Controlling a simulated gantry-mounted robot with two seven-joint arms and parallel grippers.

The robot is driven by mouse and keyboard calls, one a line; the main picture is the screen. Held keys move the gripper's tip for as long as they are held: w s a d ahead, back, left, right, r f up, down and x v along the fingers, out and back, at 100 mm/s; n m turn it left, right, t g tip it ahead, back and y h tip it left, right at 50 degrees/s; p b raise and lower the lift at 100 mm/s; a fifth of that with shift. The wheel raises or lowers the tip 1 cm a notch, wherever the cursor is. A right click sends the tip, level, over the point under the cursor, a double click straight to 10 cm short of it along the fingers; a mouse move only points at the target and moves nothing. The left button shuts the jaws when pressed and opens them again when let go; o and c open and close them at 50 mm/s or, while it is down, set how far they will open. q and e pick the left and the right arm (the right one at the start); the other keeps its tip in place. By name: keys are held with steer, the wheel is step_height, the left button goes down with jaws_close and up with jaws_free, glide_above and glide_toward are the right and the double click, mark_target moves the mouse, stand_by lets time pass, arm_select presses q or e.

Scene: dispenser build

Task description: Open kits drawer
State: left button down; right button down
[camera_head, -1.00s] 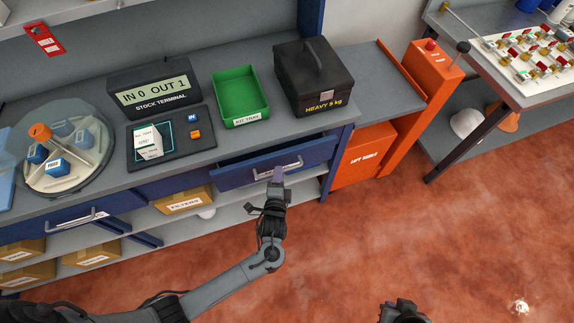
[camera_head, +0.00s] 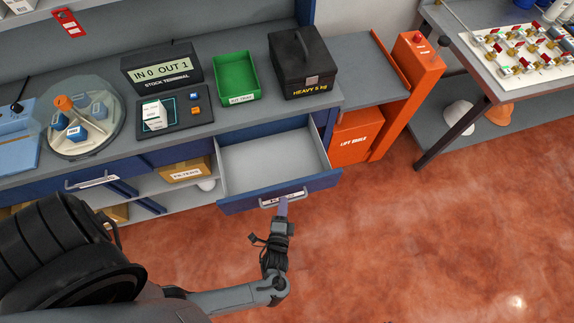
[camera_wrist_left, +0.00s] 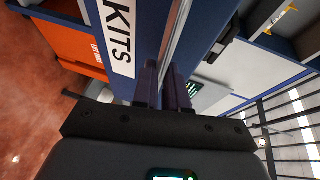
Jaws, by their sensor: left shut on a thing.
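The kits drawer (camera_head: 272,170) is pulled well out from under the bench. Its grey inside shows and looks empty. Its blue front carries a metal handle (camera_head: 283,198) and a label that reads KITS in the left wrist view (camera_wrist_left: 122,38). My left gripper (camera_head: 282,209) is at the handle, with its purple fingers on either side of the bar; in the left wrist view the fingers (camera_wrist_left: 163,88) are shut on it. My right gripper is not in the head view.
On the bench stand a green kit tray (camera_head: 237,77), a black heavy box (camera_head: 300,65), a stock terminal (camera_head: 160,67) and a round carousel (camera_head: 88,142). An orange lift (camera_head: 408,95) stands right of the drawer. The red floor in front is clear.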

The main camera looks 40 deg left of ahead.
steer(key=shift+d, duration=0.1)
arm_select(q)
steer(key=c, duration=1.2)
jaws_free()
steer(key=shift+o, duration=0.2)
